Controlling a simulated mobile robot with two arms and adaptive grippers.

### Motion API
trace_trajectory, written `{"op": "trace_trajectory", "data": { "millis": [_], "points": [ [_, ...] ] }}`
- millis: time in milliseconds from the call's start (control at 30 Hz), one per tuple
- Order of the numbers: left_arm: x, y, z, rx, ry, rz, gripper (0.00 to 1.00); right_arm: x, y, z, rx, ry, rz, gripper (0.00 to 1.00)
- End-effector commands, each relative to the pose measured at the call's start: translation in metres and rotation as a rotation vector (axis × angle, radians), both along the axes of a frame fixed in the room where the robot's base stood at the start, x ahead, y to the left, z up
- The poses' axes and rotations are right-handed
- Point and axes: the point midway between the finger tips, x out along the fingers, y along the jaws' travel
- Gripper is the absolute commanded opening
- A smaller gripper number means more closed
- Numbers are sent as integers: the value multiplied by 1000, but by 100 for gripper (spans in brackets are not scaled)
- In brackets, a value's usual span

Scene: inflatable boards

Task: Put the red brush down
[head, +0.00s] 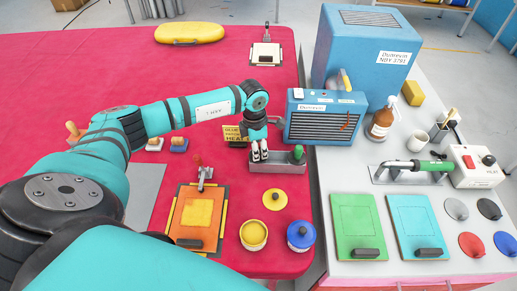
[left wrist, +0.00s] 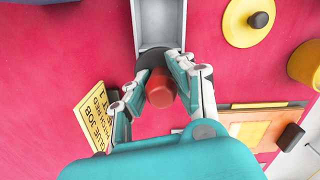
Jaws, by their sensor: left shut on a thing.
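My left gripper (head: 260,155) is shut on the red brush. In the left wrist view the brush's red, round handle end (left wrist: 160,92) shows between the two fingers (left wrist: 162,80). In the head view the fingers hide the brush. The gripper is at the left end of a grey tray (head: 282,167), which also shows beyond the fingers in the left wrist view (left wrist: 160,10). A dark part lies under the red handle; whether it touches the tray's floor I cannot tell. A green-handled brush (head: 298,153) stands at the tray's right end. My right gripper is not in view.
A yellow glue sign (head: 232,132) stands just left of the gripper. Behind it is a blue box (head: 325,120). In front lie a yellow lid (head: 275,199), a yellow pot (head: 253,235), a blue pot (head: 301,236) and an orange board (head: 187,219). The far red tabletop is mostly clear.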

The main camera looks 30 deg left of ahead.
Motion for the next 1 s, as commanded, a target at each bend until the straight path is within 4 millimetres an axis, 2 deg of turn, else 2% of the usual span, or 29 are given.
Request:
{"op": "trace_trajectory", "data": {
  "millis": [100, 133, 300, 567, 700, 767, 1000],
  "points": [
    [0, 0, -5, 0, -1, 0, 0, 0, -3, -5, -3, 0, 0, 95],
    [0, 0, -3, 0, -1, 0, 25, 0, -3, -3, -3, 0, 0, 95],
    [0, 0, -3, 0, 0, 0, 45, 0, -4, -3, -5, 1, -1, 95],
    [0, 0, -1, 0, 0, 0, 45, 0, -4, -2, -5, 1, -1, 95],
    [0, 0, 11, -1, -1, 0, 45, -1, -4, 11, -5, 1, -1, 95],
    [1, 1, 15, -1, -5, 0, 45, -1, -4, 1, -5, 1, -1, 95],
    [0, 4, 68, 0, -9, 0, 45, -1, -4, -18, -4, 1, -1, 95]
  ]
}}
